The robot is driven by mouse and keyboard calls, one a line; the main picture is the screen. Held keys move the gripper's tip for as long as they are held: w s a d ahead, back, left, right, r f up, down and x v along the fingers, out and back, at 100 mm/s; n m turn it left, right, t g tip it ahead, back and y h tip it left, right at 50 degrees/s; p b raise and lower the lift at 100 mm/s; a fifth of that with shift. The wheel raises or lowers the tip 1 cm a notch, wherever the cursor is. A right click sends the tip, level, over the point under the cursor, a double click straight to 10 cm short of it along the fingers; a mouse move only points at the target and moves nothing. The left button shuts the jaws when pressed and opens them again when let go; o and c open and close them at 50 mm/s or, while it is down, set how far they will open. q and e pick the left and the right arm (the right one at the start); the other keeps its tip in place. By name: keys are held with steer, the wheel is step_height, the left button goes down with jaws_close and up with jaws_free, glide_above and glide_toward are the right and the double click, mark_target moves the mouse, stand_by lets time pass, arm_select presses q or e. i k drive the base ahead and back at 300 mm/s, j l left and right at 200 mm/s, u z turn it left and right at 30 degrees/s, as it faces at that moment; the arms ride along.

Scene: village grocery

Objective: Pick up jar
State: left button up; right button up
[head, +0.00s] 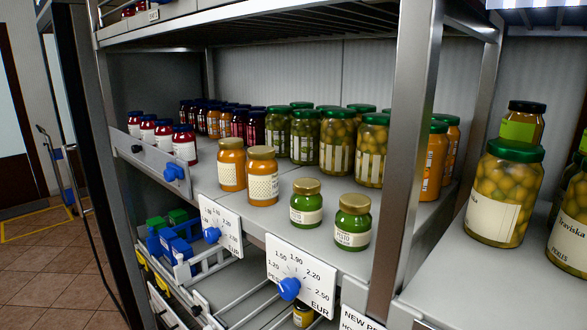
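Several jars stand upright on the middle shelf (270,215). At the front are two small green pesto jars with gold lids, a left one (306,203) and a right one (352,222). Behind them to the left are two orange jars with gold lids, a left one (231,165) and a right one (262,177). Tall green-lidded jars (371,150) stand behind. Red jars with dark lids (184,145) stand at the left. A large olive-green jar with a green lid (503,192) stands right of the metal post. Neither gripper is in view.
A metal post (405,150) divides the shelves. Price plates with blue knobs, one at front left (221,226) and one at front middle (301,273), line the shelf edge. Blue and green items (174,238) sit lower left. Bare shelf lies around the pesto jars.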

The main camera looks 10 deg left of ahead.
mark_target(231, 156)
steer(key=j+z, duration=0.2)
steer(key=z, duration=0.15)
steer(key=i+j+z, duration=0.1)
steer(key=z, duration=0.25)
steer(key=j+z, duration=0.15)
steer(key=j, duration=0.45)
steer(key=j+z, duration=0.15)
steer(key=j, duration=0.45)
steer(key=k+j+z, duration=0.15)
steer(key=j, duration=0.45)
steer(key=j+z, duration=0.15)
steer(key=j, duration=0.45)
steer(key=k, duration=0.05)
